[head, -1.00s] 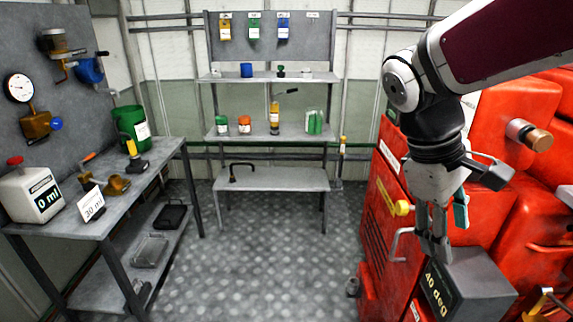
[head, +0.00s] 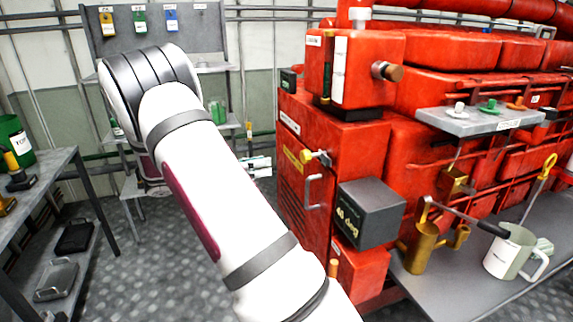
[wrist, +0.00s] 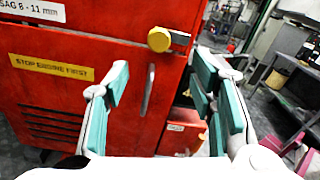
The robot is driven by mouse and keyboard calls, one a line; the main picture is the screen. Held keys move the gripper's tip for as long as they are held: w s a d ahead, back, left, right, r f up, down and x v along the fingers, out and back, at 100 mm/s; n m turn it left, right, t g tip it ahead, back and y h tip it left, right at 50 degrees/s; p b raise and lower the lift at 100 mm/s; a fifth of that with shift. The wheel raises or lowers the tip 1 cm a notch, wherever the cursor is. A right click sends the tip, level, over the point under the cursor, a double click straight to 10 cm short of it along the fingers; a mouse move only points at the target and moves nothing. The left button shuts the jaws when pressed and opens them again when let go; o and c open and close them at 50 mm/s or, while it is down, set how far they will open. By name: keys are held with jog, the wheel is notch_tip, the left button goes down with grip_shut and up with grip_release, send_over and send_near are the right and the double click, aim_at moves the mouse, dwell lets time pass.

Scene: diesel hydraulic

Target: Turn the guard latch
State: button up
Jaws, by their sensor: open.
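The guard latch (head: 318,158) is a yellow knob with a dark bar on the front of the red engine guard (head: 300,150). In the wrist view the latch (wrist: 160,39) is near the top centre, with its bar reaching right, roughly level. My gripper (wrist: 165,72) is open, its teal-padded fingers spread left and right below the latch in the picture, holding nothing. In the head view my gripper (head: 258,167) is small, partly hidden by my arm, and left of the latch, apart from it.
A metal handle (wrist: 149,89) is below the latch on the guard. A yellow "STOP ENGINE FIRST" label (wrist: 52,66) is left of it. A grey "40 deg" box (head: 370,213) sticks out at right. A bench (head: 450,270) holds a brass jug and a white mug.

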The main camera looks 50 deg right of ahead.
aim_at(302, 157)
jog(key=x, duration=1.3)
jog(key=shift+d+r, duration=0.1)
jog(key=shift+d, duration=0.2)
jog(key=shift+c, duration=0.2)
jog(key=c, duration=1.1)
